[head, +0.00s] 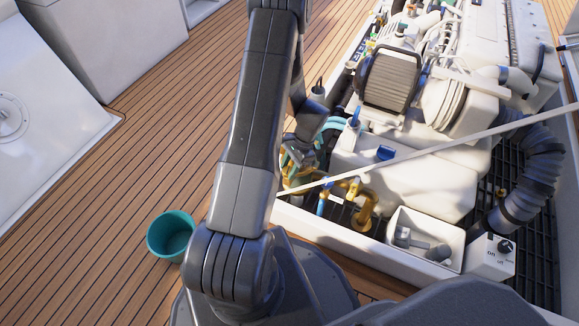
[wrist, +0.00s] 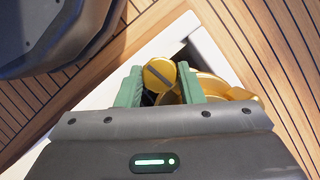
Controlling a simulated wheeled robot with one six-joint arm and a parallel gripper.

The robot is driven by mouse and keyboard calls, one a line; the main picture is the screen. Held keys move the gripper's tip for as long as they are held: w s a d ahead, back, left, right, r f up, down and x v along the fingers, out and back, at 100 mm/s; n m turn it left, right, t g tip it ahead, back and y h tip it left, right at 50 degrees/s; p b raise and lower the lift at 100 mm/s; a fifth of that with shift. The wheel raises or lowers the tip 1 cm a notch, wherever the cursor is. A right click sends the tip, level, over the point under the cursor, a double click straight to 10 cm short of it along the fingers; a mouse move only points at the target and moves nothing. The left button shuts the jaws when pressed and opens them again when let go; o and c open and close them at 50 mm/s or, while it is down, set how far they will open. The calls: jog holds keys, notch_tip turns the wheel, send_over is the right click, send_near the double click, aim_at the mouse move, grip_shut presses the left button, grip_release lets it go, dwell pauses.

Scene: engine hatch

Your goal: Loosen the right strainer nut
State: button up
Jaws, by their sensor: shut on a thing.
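In the wrist view, the two green fingers of my gripper (wrist: 160,88) stand on either side of a brass strainer nut (wrist: 159,75). Its round yellow top has a dark bar across it. The gripper is shut on it; the contact surfaces are partly hidden by the fingers and the gripper body. More curved brass (wrist: 211,86) shows just right of the nut, partly behind the right finger. In the head view, my arm covers much of the hatch's left corner, and the nut cannot be made out clearly there.
Brass pipe fittings (head: 366,212) stand right of my arm inside the hatch. A pale rod (head: 450,138) slants across the hatch above a white tank (head: 430,185). A white bin (head: 425,226) with tools and a switch box (head: 490,262) lie to the right. A teal bucket (head: 171,237) stands on deck.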

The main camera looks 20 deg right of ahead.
jog(key=n+g, duration=0.1)
jog(key=n, duration=0.2)
jog(key=shift+w+n+h, duration=0.1)
jog(key=shift+n+h, duration=0.2)
jog(key=n+g, duration=0.1)
jog(key=n, duration=0.1)
jog(key=n+h, duration=0.1)
jog(key=n, duration=0.1)
jog(key=shift+w+a+n+g+p, duration=0.1)
jog(key=shift+a+n+g+p, duration=0.05)
jog(key=shift+n+g+p, duration=0.2)
jog(key=n+h, duration=0.1)
jog(key=n, duration=0.2)
jog(key=shift+n+g, duration=0.25)
jog(key=shift+g, duration=0.1)
jog(key=shift+w+a+n+h, duration=0.15)
jog(key=shift+n+h, duration=0.65)
jog(key=shift+n, duration=1.1)
jog(key=o, duration=1)
jog(key=shift+g, duration=0.3)
jog(key=p+v, duration=0.4)
jog(key=v, duration=0.9)
jog(key=shift+r, duration=0.4)
jog(key=shift+f, duration=0.1)
